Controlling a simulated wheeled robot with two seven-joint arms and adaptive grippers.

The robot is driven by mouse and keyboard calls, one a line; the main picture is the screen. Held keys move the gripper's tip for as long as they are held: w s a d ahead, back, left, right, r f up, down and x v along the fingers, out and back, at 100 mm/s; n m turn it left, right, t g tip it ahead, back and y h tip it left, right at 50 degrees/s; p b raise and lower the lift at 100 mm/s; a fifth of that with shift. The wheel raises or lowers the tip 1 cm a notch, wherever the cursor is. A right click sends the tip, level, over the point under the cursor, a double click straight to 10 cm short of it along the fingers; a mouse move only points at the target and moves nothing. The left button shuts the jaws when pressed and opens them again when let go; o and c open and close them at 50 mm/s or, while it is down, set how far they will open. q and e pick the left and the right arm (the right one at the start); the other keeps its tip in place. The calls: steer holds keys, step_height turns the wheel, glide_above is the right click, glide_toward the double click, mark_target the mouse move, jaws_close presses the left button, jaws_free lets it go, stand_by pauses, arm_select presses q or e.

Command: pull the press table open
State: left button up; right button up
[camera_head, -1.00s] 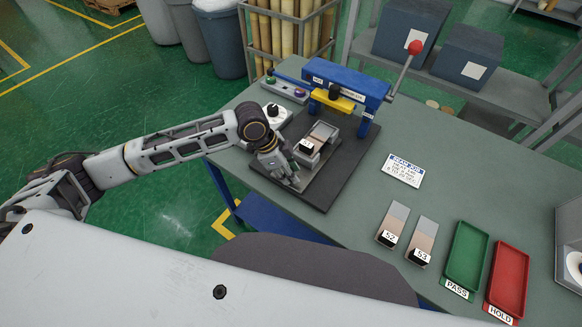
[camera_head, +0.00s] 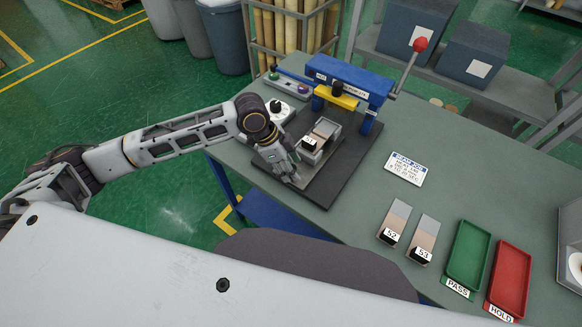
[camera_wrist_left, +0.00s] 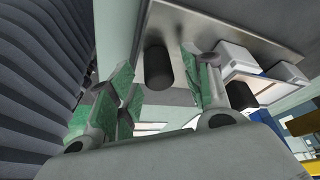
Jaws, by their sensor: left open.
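The press (camera_head: 350,82) has a blue frame, a yellow head (camera_head: 337,97) and a lever with a red ball. It stands on a dark base plate (camera_head: 335,185). The press table (camera_wrist_left: 215,28) is a grey metal plate in front of the press, carrying a strip sample labelled 51 (camera_head: 311,140). My left gripper (camera_head: 291,178) is low at the table's front end, partly hiding it. In the left wrist view the gripper (camera_wrist_left: 157,75) is open. A black knob (camera_wrist_left: 158,66) shows between its green-padded fingers; I cannot tell whether they touch it. My right gripper is out of view.
Samples 52 (camera_head: 395,222) and 53 (camera_head: 425,240) lie on the bench (camera_head: 345,225) right of the press. A green PASS tray (camera_head: 468,256) and a red HOLD tray (camera_head: 510,280) stand beyond them. A dial unit (camera_head: 277,110) is left of the press.

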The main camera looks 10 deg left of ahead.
arm_select(q)
steer(key=v, duration=1)
steer(key=shift+a+r, duration=0.2)
steer(key=shift+r, duration=0.15)
